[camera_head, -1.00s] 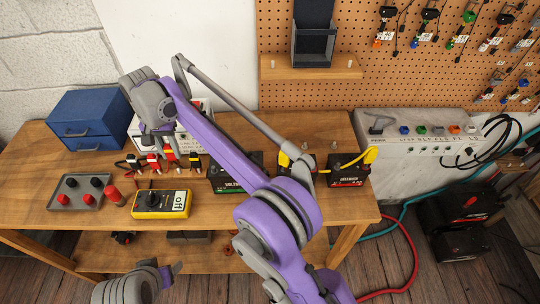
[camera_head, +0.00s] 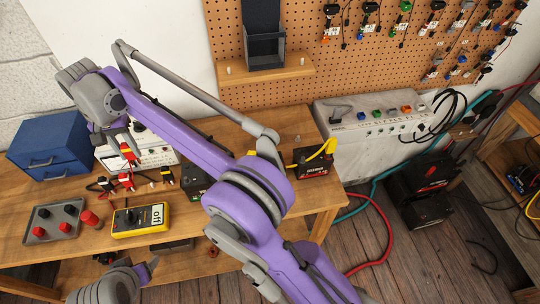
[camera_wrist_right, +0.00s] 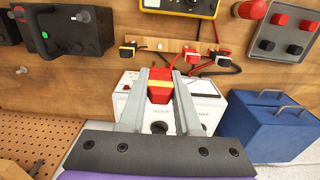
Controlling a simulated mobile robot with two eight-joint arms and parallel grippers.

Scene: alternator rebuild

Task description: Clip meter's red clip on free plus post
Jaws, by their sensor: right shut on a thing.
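My right gripper (camera_head: 122,140) is shut on a red clip (camera_head: 129,153) and holds it above the bench, in front of the white meter box (camera_head: 152,146). In the right wrist view the red clip (camera_wrist_right: 160,86) sits between the two grey fingers, with the white meter box (camera_wrist_right: 205,105) behind it. A dark battery (camera_head: 194,183) is partly hidden by my right arm. A second battery (camera_head: 312,162) has a yellow lead. My left gripper (camera_head: 146,272) is low at the front; its opening is unclear.
A yellow multimeter (camera_head: 141,220) reads "off" near the front edge. A grey tray (camera_head: 40,232) with red and black knobs is left of it. A blue drawer box (camera_head: 48,147) stands at back left. A pegboard (camera_head: 370,60) rises behind the bench.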

